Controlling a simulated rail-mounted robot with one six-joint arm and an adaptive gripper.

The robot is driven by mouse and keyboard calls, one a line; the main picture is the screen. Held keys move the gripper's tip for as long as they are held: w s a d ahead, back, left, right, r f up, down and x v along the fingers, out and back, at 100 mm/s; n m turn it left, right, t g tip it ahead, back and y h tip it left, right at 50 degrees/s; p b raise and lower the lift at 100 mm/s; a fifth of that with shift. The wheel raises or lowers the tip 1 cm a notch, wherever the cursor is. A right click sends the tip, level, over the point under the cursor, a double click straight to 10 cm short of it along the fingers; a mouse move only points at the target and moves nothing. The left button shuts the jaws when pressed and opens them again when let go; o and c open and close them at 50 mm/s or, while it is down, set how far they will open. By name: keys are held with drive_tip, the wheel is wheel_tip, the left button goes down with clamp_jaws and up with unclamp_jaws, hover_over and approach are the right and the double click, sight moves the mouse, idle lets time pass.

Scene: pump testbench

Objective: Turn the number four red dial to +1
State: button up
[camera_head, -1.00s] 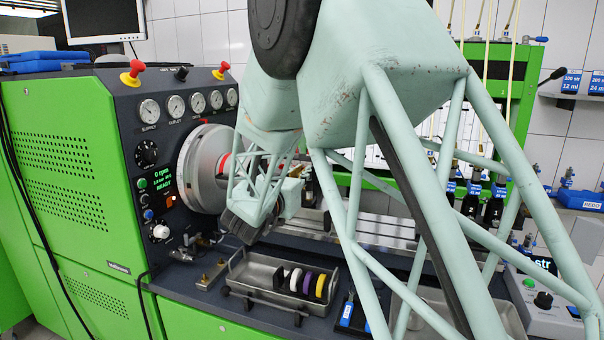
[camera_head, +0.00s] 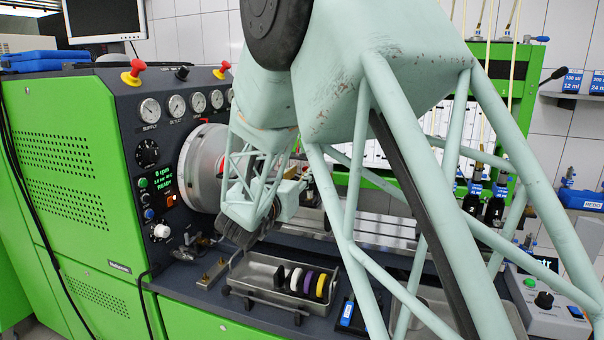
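I cannot pick out a red dial numbered four. A black round dial (camera_head: 147,153) and a pale grey knob (camera_head: 160,232) are on the console face. My gripper (camera_head: 238,236) hangs in front of the large disc, above the back left of the metal tray, pointing down and left. Its dark fingers are small and overlapped, so their opening cannot be told. My arm hides much of the bench's middle.
The metal tray (camera_head: 262,297) holds white, purple and yellow rings. The large grey disc (camera_head: 192,165) is close behind my gripper. Several gauges (camera_head: 177,105) line the console top. A control box (camera_head: 545,318) with a black knob is at the right.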

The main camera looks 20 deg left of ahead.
drive_tip(key=shift+s+r, duration=0.1)
drive_tip(key=shift+s, duration=2.85)
